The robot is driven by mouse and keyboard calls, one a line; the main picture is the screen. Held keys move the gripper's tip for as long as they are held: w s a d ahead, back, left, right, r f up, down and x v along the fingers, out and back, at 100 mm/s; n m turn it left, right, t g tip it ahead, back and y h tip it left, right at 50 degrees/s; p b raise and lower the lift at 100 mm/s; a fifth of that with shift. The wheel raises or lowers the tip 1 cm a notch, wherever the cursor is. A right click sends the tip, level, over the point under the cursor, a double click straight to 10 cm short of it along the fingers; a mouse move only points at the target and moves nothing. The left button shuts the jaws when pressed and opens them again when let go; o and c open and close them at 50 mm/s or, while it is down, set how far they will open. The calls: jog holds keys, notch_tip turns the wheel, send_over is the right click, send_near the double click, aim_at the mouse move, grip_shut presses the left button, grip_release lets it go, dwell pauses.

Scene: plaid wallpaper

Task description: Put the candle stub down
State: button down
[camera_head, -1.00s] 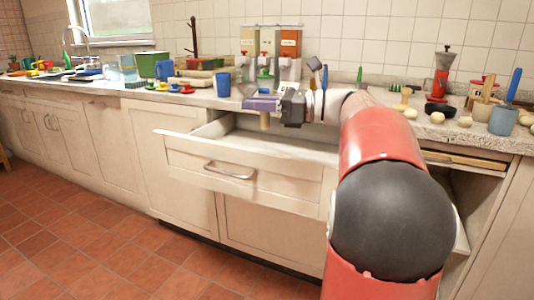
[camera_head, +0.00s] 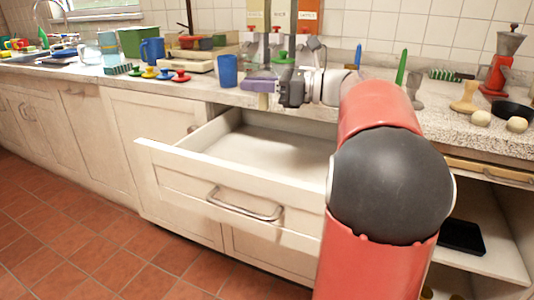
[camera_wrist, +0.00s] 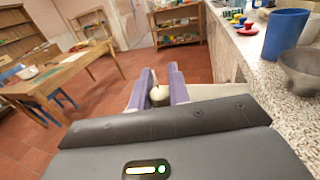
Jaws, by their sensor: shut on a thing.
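My gripper (camera_head: 259,85), with purple fingers, is shut on the candle stub (camera_head: 263,102). The stub is pale, and its lower end shows below the fingers in the head view. In the wrist view its pale round end (camera_wrist: 158,92) sits between the two fingers (camera_wrist: 160,84). The gripper holds it above the back part of an open drawer (camera_head: 265,152), near the counter's front edge. The fingers hide most of the stub.
The drawer looks empty where I see inside. On the counter (camera_head: 445,118), a blue cup (camera_head: 227,71) stands left of the gripper, with dispensers (camera_head: 280,45) behind. A metal bowl (camera_wrist: 300,70) shows in the wrist view.

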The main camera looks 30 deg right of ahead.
notch_tip(320, 180, down, 17)
jog(key=shift+s+r, duration=0.1)
dwell(0.4)
jog(key=shift+f, duration=0.3)
jog(key=c, duration=1.3)
grip_release()
jog(key=shift+r, duration=0.45)
jog(key=v, duration=0.7)
jog(key=shift+s+d+f, duration=0.15)
jog(key=shift+d, duration=0.05)
